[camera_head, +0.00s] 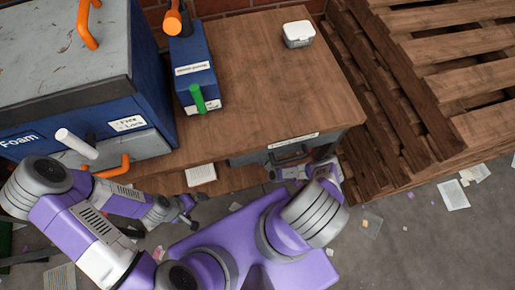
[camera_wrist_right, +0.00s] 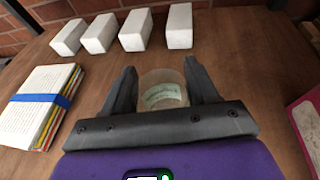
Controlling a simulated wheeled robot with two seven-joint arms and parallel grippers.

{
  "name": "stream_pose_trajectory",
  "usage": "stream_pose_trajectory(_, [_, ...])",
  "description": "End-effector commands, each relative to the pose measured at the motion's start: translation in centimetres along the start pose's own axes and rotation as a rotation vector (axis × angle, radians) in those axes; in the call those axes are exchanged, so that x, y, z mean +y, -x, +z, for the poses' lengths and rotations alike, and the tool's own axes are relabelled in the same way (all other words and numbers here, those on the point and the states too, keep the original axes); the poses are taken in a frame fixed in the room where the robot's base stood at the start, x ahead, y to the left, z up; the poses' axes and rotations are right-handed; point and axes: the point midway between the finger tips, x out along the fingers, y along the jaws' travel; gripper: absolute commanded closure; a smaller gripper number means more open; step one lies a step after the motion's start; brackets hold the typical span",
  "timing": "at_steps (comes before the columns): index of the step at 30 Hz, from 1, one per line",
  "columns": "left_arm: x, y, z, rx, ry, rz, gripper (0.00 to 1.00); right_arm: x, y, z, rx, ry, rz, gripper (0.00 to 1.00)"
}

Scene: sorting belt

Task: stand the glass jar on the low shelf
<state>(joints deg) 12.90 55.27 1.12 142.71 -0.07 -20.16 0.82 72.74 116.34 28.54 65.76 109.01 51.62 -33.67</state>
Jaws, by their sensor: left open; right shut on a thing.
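The glass jar (camera_wrist_right: 163,92) is clear with a pale green label. In the right wrist view it is between the fingers of my right gripper (camera_wrist_right: 160,68), which is shut on it. Behind and around it is a brown wooden surface (camera_wrist_right: 240,85); I cannot tell whether the jar touches it or whether this is the low shelf. In the head view the right hand is at the table's front edge, its fingers and the jar hidden. My left gripper (camera_head: 187,212) is open and empty, in front of the table over the floor.
White blocks (camera_wrist_right: 133,30) stand in a row beyond the jar. A strapped stack of papers (camera_wrist_right: 38,105) lies left; a pink-edged box (camera_wrist_right: 304,130) is right. In the head view, a blue Foam box (camera_head: 90,75) and a white container (camera_head: 298,34) stand on the table (camera_head: 260,90). Pallets (camera_head: 430,60) are right.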

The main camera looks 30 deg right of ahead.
Motion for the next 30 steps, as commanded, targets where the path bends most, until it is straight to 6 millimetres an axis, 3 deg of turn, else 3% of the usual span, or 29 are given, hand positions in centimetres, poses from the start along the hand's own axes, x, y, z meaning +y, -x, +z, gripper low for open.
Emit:
stream_pose_trajectory(9, [-0.9, -2.5, -0.1, 0.001, 0.000, 0.000, 0.00, 0.0, -1.1, -3.5, -0.001, 0.002, 0.001, 0.82])
stream_pose_trajectory(18, [-0.8, -2.3, -0.1, 0.001, 0.000, 0.000, 0.00, 0.1, -1.1, -3.5, 0.001, 0.003, 0.004, 0.82])
stream_pose_trajectory(19, [-0.8, -2.3, -0.1, 0.001, 0.000, 0.000, 0.00, 0.0, -1.0, -3.5, 0.001, 0.000, 0.001, 0.37])
stream_pose_trajectory(23, [-0.8, -2.3, -0.1, 0.001, 0.000, 0.000, 0.00, 0.0, -1.0, -3.5, 0.002, 0.000, 0.000, 0.17])
stream_pose_trajectory(30, [-0.8, -2.3, -0.1, 0.001, 0.000, 0.000, 0.00, 0.0, -1.0, -3.5, 0.001, 0.000, 0.001, 0.16])
